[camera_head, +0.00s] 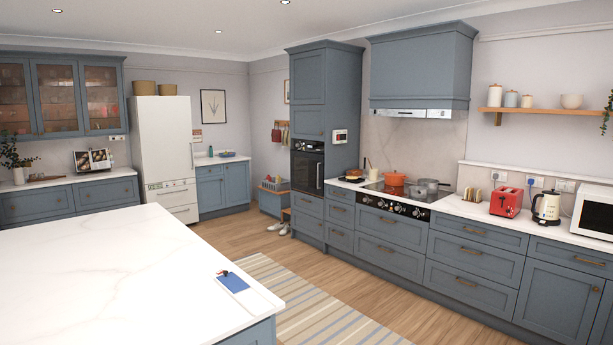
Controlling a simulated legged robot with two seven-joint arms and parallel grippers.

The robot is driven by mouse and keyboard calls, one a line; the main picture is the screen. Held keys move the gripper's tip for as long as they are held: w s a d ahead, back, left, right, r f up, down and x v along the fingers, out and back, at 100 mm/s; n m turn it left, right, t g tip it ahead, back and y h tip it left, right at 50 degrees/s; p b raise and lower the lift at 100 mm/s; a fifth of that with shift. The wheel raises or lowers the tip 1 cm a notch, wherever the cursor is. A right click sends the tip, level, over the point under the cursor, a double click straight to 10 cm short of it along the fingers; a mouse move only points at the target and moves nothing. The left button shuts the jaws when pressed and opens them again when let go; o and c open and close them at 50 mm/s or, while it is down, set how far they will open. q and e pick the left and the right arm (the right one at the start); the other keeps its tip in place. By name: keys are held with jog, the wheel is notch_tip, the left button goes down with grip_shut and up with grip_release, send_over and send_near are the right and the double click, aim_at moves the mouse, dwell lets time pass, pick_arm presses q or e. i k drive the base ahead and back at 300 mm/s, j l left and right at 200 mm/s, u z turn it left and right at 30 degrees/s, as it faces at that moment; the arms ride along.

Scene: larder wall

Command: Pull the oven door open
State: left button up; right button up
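The black built-in oven (307,169) sits in a tall blue-grey cabinet (308,78) beyond the island, right of the picture's middle. Its dark glass door looks shut, with a vertical handle (318,176) near the door's right side. A strip with controls (307,147) runs above the door. The oven is some way off across the room. Neither my left nor my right gripper is in view.
A white island (110,265) fills the lower left, with a blue-and-white item near its corner. A striped rug (315,305) and wooden floor (240,232) lie between it and the right-hand counter (480,212). A small wooden step or stool (286,214) and shoes (278,228) are near the oven cabinet.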

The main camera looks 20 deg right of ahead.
aim_at(306, 174)
jog(key=i+l+z, duration=0.1)
jog(key=i+z, duration=0.5)
jog(key=i+l+z, duration=0.15)
jog(key=i+z, duration=0.25)
jog(key=i, duration=0.2)
jog(key=i+z, duration=0.35)
jog(key=i, duration=0.3)
jog(key=i+j+z, duration=0.25)
jog(key=i+z, duration=0.15)
jog(key=i, duration=0.2)
jog(key=i+u, duration=0.8)
jog(key=i, duration=0.2)
jog(key=i+l+u, duration=0.4)
jog(key=i+j+u, duration=0.45)
jog(key=i, duration=0.85)
jog(key=i+u, duration=0.5)
jog(key=i, duration=0.8)
jog(key=i+z, duration=0.2)
jog(key=i, duration=0.3)
jog(key=i+z, duration=0.2)
jog(key=i, duration=0.35)
jog(key=i+j+z, duration=0.2)
jog(key=i, duration=0.3)
jog(key=i+j+z, duration=0.2)
jog(key=i, duration=0.35)
jog(key=i+l, duration=0.45)
jog(key=i, duration=0.15)
